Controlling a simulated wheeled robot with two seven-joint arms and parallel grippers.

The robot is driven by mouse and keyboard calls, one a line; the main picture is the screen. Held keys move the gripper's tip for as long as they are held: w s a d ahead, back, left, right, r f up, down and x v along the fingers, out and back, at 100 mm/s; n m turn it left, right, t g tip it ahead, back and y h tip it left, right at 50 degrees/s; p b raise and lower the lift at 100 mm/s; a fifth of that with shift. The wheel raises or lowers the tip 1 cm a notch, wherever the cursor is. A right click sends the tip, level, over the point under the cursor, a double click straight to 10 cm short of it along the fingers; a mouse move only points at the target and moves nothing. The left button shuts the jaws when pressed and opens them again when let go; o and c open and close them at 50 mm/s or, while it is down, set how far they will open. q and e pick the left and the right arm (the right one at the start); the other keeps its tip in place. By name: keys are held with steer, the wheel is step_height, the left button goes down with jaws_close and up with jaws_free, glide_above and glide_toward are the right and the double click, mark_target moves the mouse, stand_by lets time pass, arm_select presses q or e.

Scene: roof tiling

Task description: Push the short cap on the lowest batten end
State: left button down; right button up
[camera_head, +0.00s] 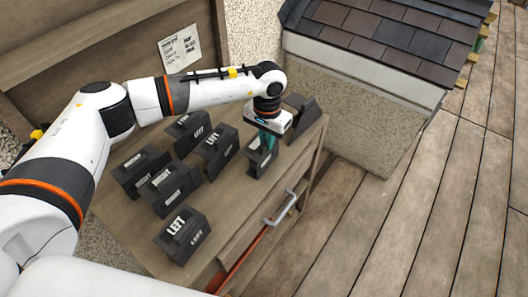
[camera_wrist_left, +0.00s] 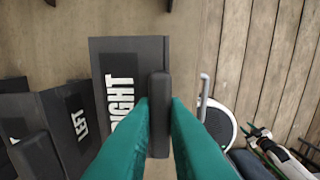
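My left gripper (camera_head: 266,147) points down at a dark grey cap (camera_head: 259,160) on the bench. In the left wrist view its teal fingers (camera_wrist_left: 161,105) stand on both sides of the raised ridge of this cap (camera_wrist_left: 110,62), which is lettered "RIGHT". I see no clear gap beside the ridge, but whether the fingers grip it is unclear. The cap seems to be at bench level. The roof's batten ends (camera_head: 462,83) show as pale yellow stubs along its right edge. My right gripper is not in view. I cannot tell which cap is the short one.
Several other dark caps, some lettered "LEFT" or "RIGHT", stand on the wooden bench (camera_head: 228,207). One (camera_head: 300,108) is just behind my gripper. A metal handle (camera_head: 281,208) sticks out of the bench front. The shingled roof (camera_head: 390,30) tops a rough wall.

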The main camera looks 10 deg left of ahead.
arm_select(q)
steer(key=shift+r, duration=0.15)
stand_by(0.3)
steer(key=shift+r+p, duration=0.85)
steer(key=shift+r, duration=1.55)
